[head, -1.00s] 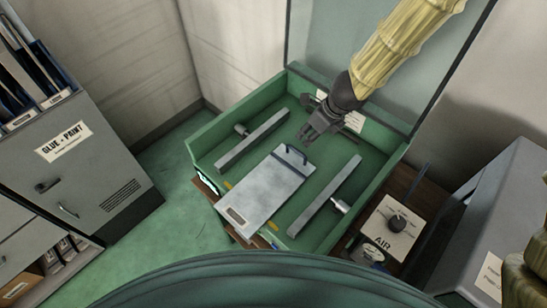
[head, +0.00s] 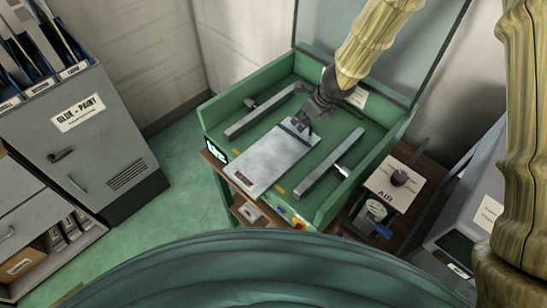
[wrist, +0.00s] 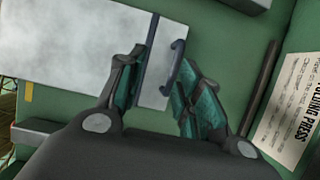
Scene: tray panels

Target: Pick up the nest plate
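The nest plate (head: 264,163) is a flat light-grey metal plate lying in the green tray, with a dark handle at its far end. The wrist view shows the plate (wrist: 70,50) at upper left, with the handle (wrist: 177,66) standing near its right edge. My gripper (head: 302,124) is at the plate's handle end in the head view. In the wrist view my gripper (wrist: 160,75) is open, its teal-padded fingers apart, one over the plate and one right of the handle. The handle shows between the fingertips. I cannot tell whether they touch it.
The green tray (head: 238,96) has raised walls. Grey rails (head: 330,165) flank the plate on both sides. A panel marked AIR (head: 394,184) with a dark knob stands to the right. A grey cabinet (head: 85,130) stands to the left.

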